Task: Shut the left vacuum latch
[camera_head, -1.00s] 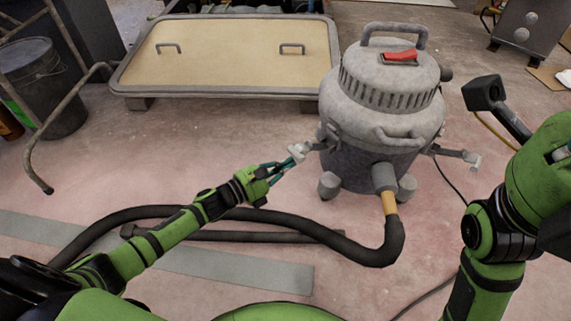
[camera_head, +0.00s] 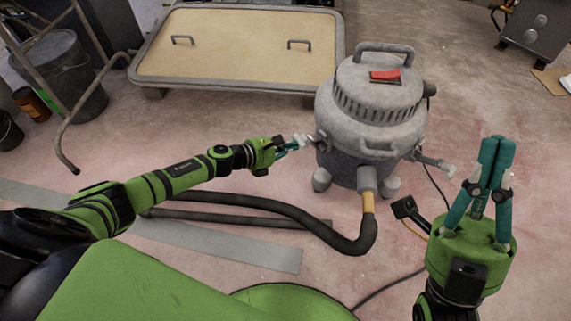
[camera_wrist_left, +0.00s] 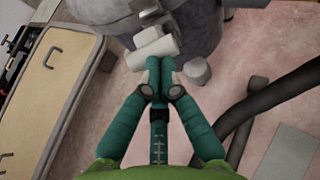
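The grey vacuum (camera_head: 372,110) stands on the floor with its lid and red switch on top. Its left latch (camera_head: 303,139) sticks out from the left side as a pale handle; it also shows in the left wrist view (camera_wrist_left: 152,47). My left gripper (camera_head: 290,146) is at the latch's outer end. In the left wrist view its teal fingertips (camera_wrist_left: 160,67) are together, right against or just short of the pale handle; contact is unclear. My right gripper (camera_head: 497,145) is raised at the right, fingers together and empty, away from the vacuum.
The right latch (camera_head: 436,163) sticks out from the vacuum's other side. A dark hose (camera_head: 300,217) curves from its front across the floor below my left arm. A framed panel with two handles (camera_head: 240,45) lies behind. A bucket (camera_head: 70,85) stands far left.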

